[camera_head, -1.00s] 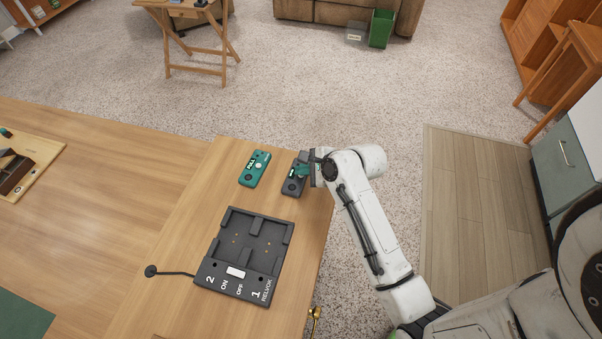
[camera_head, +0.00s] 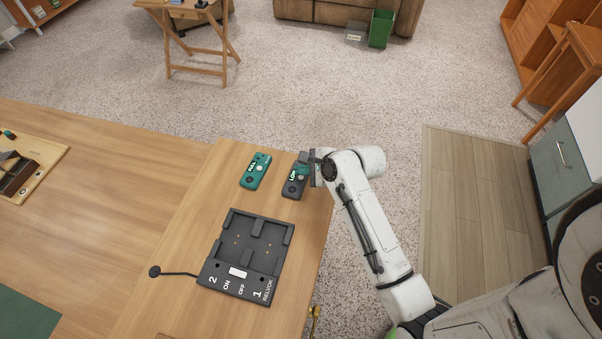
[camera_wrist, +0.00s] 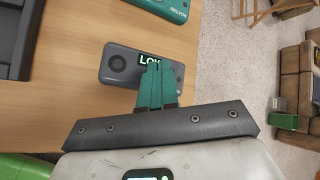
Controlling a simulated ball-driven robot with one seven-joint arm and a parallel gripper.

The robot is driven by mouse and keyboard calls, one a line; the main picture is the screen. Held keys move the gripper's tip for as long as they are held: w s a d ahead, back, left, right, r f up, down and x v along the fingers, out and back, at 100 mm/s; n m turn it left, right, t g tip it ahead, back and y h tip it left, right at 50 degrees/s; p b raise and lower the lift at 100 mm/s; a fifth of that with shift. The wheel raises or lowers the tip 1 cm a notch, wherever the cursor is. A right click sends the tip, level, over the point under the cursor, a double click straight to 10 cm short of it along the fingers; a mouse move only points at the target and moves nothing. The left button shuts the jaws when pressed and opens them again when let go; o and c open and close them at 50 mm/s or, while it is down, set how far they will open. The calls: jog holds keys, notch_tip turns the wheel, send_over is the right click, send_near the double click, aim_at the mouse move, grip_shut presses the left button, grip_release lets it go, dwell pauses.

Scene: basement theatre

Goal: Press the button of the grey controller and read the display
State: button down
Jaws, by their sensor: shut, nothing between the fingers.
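The grey controller (camera_head: 291,189) lies on the wooden table near its right edge. In the wrist view my gripper (camera_wrist: 154,66) reaches over the controller. The button is hidden behind the fingers, and I cannot tell whether they touch it.
A teal controller (camera_head: 255,171) reading "FULL" lies to the left of the grey one. A dark charging dock (camera_head: 243,285) labelled 1, 2, ON and OFF stands nearer on the table, with a cable at its left. Bare tabletop (camera_head: 120,180) lies further left.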

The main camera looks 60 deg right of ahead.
aim_at(304, 180)
dwell(0.3)
notch_tip(304, 180, up, 3)
jog(key=p, duration=0.3)
jog(key=shift+r, duration=0.1)
jog(key=shift+r+p, duration=0.7)
jog(key=shift+r, duration=0.25)
